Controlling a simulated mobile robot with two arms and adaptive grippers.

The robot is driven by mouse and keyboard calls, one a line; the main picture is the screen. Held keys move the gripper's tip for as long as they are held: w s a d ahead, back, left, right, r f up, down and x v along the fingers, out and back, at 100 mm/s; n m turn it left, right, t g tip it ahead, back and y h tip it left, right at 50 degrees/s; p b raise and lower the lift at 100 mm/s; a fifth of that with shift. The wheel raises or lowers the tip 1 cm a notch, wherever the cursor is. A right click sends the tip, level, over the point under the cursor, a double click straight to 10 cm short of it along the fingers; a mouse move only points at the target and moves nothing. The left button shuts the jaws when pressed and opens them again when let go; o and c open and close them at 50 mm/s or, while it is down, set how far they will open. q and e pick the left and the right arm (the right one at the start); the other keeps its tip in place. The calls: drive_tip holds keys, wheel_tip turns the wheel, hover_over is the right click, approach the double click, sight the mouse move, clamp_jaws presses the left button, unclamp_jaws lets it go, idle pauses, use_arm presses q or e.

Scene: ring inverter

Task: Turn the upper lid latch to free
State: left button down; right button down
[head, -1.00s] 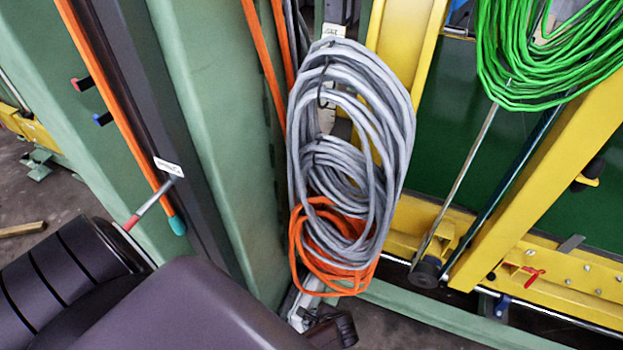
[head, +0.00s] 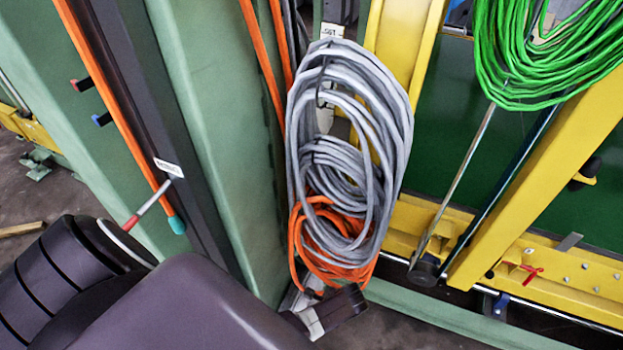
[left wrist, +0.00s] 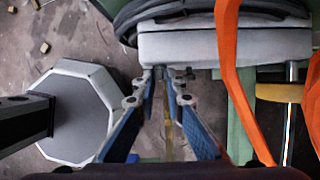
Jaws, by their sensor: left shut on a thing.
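In the left wrist view my left gripper (left wrist: 164,82) has its two blue-padded fingers drawn together at the tips. The tips meet at a small grey part below a pale grey block (left wrist: 225,45). I cannot tell whether this part is the upper lid latch; no latch can be clearly made out in either view. In the head view my dark left arm fills the lower left. A dark and pale-grey piece at its far end shows below the hanging cables, and my left fingers are hidden there. My right gripper is not in view.
A grey cable coil (head: 350,130) and an orange coil (head: 335,265) hang beside the green column (head: 200,130). Green cable (head: 535,60) hangs at upper right by yellow beams (head: 540,180). Orange strands (left wrist: 232,90) run close right of my left gripper.

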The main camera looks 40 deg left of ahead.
use_arm(q)
drive_tip(key=c, duration=2.1)
unclamp_jaws()
drive_tip(key=shift+r, duration=0.1)
drive_tip(key=v, duration=1.1)
drive_tip(key=shift+r, duration=0.4)
drive_tip(key=shift+d, duration=0.15)
